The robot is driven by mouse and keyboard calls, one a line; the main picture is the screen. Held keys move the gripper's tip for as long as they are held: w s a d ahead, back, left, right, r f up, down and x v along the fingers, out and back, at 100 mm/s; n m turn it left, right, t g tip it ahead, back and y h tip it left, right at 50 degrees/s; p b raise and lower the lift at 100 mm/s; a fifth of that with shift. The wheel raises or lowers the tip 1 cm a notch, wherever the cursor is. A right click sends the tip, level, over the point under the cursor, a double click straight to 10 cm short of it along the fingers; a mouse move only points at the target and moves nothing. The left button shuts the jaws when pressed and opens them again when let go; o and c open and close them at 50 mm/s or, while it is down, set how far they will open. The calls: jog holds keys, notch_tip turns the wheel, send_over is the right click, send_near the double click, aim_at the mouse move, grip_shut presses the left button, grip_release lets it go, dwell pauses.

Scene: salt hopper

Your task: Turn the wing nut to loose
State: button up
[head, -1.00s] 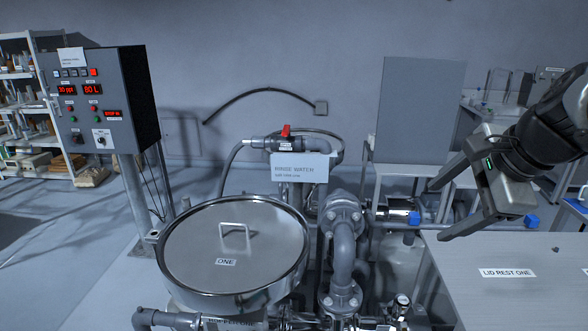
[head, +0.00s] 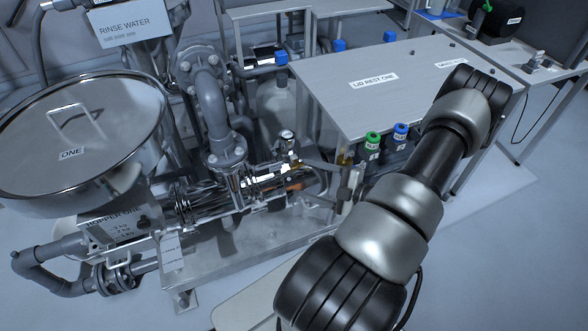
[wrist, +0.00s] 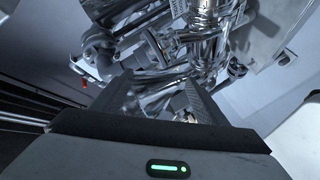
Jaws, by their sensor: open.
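My gripper (head: 308,182) is partly hidden behind my arm in the head view. Its fingers point left at the end of the shiny horizontal pipework (head: 255,182) beside the hopper. In the wrist view my gripper (wrist: 158,82) is open, with dark fingers left and right and shiny metal fittings beyond and between them. I cannot pick out the wing nut for certain in either view. I cannot tell whether the fingers touch any fitting. A small orange-brown part shows near the fingertips in the head view.
The lidded hopper (head: 75,150) stands at the left. A grey flanged pipe (head: 210,105) rises behind the pipework. The lid rest table (head: 400,75) stands behind right, with green-capped (head: 372,140) and blue-capped (head: 400,132) bottles near its front edge. Open floor lies at the right.

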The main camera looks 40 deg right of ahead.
jog(key=s+d+f+m+t+h+b, duration=0.2)
jog(key=d+f+m+t+h+b, duration=0.1)
jog(key=f+m+h, duration=1.15)
jog(key=m+y+b, duration=0.2)
jog(key=m+y, duration=0.2)
send_near(299, 167)
jog(key=shift+n, duration=0.25)
jog(key=x, duration=1)
jog(key=shift+w+d, duration=0.1)
jog(key=shift+w, duration=0.1)
jog(key=c, duration=1.1)
jog(key=shift+o, duration=0.2)
